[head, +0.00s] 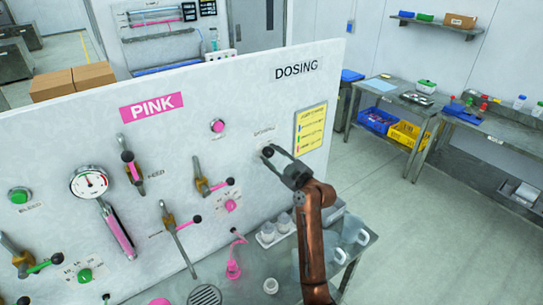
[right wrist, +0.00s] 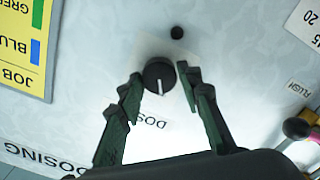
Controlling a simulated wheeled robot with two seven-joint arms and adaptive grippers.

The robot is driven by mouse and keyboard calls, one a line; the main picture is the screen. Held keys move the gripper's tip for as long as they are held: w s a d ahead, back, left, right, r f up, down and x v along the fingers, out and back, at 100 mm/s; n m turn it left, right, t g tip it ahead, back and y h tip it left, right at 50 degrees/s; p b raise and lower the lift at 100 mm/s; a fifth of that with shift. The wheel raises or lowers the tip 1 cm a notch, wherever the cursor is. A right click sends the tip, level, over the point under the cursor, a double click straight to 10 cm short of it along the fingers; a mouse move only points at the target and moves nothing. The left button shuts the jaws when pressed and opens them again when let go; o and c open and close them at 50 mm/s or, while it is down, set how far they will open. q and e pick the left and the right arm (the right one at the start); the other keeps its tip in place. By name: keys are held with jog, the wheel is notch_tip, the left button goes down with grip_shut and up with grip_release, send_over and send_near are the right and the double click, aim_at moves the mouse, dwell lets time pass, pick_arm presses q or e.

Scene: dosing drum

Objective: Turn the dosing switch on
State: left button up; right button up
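The dosing switch is a round black knob (right wrist: 159,75) with a white pointer line, set on a pale plate on the white panel. In the right wrist view, which shows the panel upside down, the line points down the picture, toward the partly hidden small label. In the head view the knob (head: 267,152) sits below the DOSING sign (head: 296,68). My right gripper (head: 275,154) is at the panel. Its two green-black fingers (right wrist: 161,78) are open, one on each side of the knob, with narrow gaps showing. My left gripper is not in view.
A yellow job card (head: 310,128) is right of the knob. Several levers, a gauge (head: 89,182) and buttons fill the panel to the left. A metal bench (head: 205,280) with beakers (head: 354,229) and a pink flask (head: 233,268) stands below. Floor to the right is clear.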

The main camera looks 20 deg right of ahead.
jog(key=c, duration=0.7)
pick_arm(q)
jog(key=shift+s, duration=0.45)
pick_arm(e)
jog(key=shift+o, duration=0.2)
